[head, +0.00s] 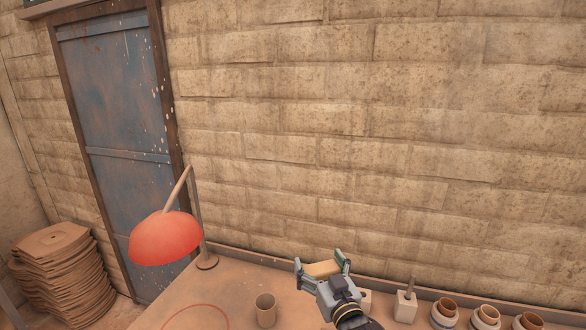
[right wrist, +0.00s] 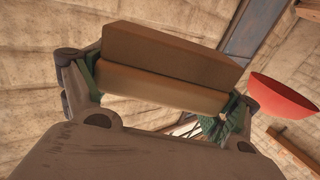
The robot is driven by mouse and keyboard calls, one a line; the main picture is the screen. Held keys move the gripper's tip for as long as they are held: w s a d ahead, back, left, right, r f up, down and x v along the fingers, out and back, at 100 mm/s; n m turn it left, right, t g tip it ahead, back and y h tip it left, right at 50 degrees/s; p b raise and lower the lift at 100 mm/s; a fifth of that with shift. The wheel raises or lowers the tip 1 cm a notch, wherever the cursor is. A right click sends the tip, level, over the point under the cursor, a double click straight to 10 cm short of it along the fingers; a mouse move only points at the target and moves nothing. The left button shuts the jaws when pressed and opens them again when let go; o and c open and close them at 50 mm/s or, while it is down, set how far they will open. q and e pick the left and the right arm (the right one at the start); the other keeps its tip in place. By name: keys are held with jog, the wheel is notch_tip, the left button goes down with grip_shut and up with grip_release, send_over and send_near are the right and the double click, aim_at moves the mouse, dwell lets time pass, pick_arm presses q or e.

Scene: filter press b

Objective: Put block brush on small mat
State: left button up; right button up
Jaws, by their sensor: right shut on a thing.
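My right gripper (head: 319,262) is shut on the block brush (head: 322,269), a tan block held crosswise between its fingers above the table. In the right wrist view the block brush (right wrist: 165,72) shows as two layers, a brown one over a paler one, with a green-padded finger at each end. A thin red ring (head: 195,318) lies flat on the table at the lower edge of the head view, partly cut off. I cannot tell whether it is the rim of the small mat. My left gripper is not in view.
A red lamp (head: 166,238) stands at the table's back left. A brown cup (head: 265,311) stands between the ring and my right gripper. A pale block with an upright handle (head: 405,307) and several pots (head: 485,318) line the right. The wall closes the back.

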jog(key=s+d+f+m+h, duration=0.1)
jog(key=s+d+f+h, duration=0.1)
jog(key=d+f, duration=0.5)
jog(key=s+d+f+m+h, duration=0.2)
jog(key=s+d+f, duration=0.3)
jog(key=f, duration=0.8)
jog(key=shift+s+d+f+t+h, duration=0.35)
jog(key=shift+d+h, duration=0.25)
jog(key=shift+d, duration=0.95)
jog(key=shift+a+r, duration=0.1)
jog(key=shift+r, duration=0.2)
jog(key=a+r+n+y, duration=0.3)
jog(key=a+r+y, duration=0.3)
jog(key=r, duration=0.4)
jog(key=shift+s+a+r+n+g, duration=0.15)
jog(key=shift+a+r+n+g, duration=0.15)
jog(key=shift+a+g, duration=0.25)
jog(key=shift+o, duration=0.2)
jog(key=a+r+n+g+y, duration=0.3)
jog(key=a+r, duration=0.4)
jog(key=r, duration=0.3)
jog(key=shift+s+a+r+n+y, duration=0.35)
jog(key=shift+n+y, duration=0.15)
jog(key=shift+y, duration=0.8)
